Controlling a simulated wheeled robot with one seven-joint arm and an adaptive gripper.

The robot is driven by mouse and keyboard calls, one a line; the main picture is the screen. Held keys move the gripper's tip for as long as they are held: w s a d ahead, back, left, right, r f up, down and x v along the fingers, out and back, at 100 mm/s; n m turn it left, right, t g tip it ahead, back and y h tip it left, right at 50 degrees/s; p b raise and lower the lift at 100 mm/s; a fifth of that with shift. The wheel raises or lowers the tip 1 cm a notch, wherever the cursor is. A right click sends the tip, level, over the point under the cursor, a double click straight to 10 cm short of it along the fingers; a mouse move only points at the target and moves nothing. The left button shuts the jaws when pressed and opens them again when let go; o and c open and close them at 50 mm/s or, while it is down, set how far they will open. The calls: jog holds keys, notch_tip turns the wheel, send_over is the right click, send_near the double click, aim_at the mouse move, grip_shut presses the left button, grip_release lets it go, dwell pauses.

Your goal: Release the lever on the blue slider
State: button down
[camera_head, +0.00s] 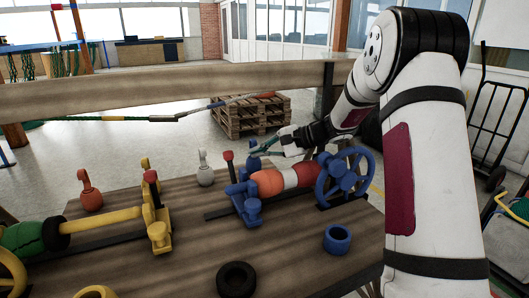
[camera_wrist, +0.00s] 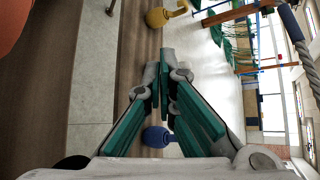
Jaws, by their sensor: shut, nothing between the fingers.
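The blue slider (camera_head: 243,195) sits on a dark rail on the wooden table in the head view, at the left end of an orange and white float (camera_head: 283,179). A lever with a red tip (camera_head: 228,157) stands up at its far left side. My gripper (camera_head: 256,152) is above and behind the slider, to the right of the lever and apart from it. Its teal fingers (camera_wrist: 165,78) are shut and empty in the wrist view. A blue eyed weight (camera_head: 254,162) is just below the fingertips in the head view; a blue rounded thing (camera_wrist: 157,137) shows beyond the fingers in the wrist view.
A blue handwheel (camera_head: 345,175) stands right of the float. A yellow slider (camera_head: 157,228) with its own red-tipped lever is at left. Red (camera_head: 89,191) and grey (camera_head: 205,170) eyed weights stand at the back. Blue (camera_head: 337,239) and black (camera_head: 236,279) rings lie in front. A wooden beam (camera_head: 160,88) crosses behind.

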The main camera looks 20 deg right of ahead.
aim_at(232, 159)
jog(key=shift+w+a+f+b, duration=0.1)
jog(key=shift+a+b, duration=0.35)
jog(key=shift+a, duration=1)
jog(key=shift+w+a+b, duration=0.1)
jog(key=shift+a+b, duration=0.3)
jog(key=shift+a, duration=1.05)
jog(key=shift+s+r, duration=0.4)
jog(key=shift+s, duration=0.05)
jog(key=shift+s+r+b, duration=0.25)
jog(key=shift+s+r, duration=0.1)
jog(key=shift+s, duration=0.45)
jog(key=shift+s+r+b, duration=0.25)
jog(key=shift+s+r, duration=0.1)
jog(key=shift+s, duration=0.5)
jog(key=shift+s+r+b, duration=0.25)
jog(key=shift+s+r, duration=0.1)
jog(key=shift+s, duration=0.45)
jog(key=shift+s+d, duration=0.1)
jog(key=v, duration=1.2)
